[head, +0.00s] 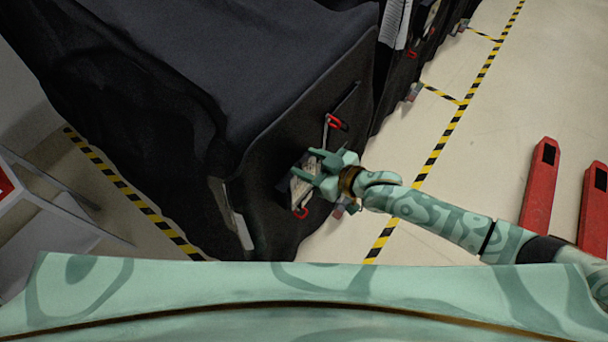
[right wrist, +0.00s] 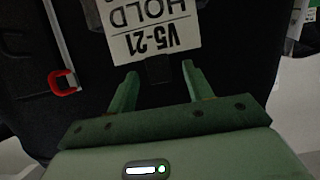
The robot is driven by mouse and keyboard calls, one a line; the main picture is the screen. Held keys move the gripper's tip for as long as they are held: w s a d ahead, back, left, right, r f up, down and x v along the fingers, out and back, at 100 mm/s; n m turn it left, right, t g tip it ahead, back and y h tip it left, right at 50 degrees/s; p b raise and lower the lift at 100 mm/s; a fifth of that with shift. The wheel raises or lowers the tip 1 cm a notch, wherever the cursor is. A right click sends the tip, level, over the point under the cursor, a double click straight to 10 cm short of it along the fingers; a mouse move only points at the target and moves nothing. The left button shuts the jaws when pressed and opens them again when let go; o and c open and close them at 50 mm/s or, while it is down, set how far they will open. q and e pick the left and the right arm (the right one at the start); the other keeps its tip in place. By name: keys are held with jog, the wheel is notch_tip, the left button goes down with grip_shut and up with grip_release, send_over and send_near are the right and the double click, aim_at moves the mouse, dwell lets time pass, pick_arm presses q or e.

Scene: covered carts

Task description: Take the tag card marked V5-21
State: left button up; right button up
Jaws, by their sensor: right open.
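In the head view the card (head: 299,188) is partly hidden behind my right gripper (head: 318,165). The right gripper is open; in the wrist view its two green fingertips (right wrist: 158,75) point at the card's lower printed edge, one toward each side. A dark clip or tab sits between the fingers at the card's edge. I cannot tell whether the fingers touch the card. My left gripper is not in view.
The cart's black cover (head: 270,60) fills the left and middle. Red clips (head: 337,122) sit near the card; one also shows in the wrist view (right wrist: 62,83). Another white label (right wrist: 304,20) is at right. Red forks (head: 540,185) lie on open floor at right.

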jog(key=shift+x, duration=1.15)
jog(key=shift+d, duration=0.1)
jog(key=shift+c, duration=0.9)
grip_shut()
jog(key=shift+r, duration=0.15)
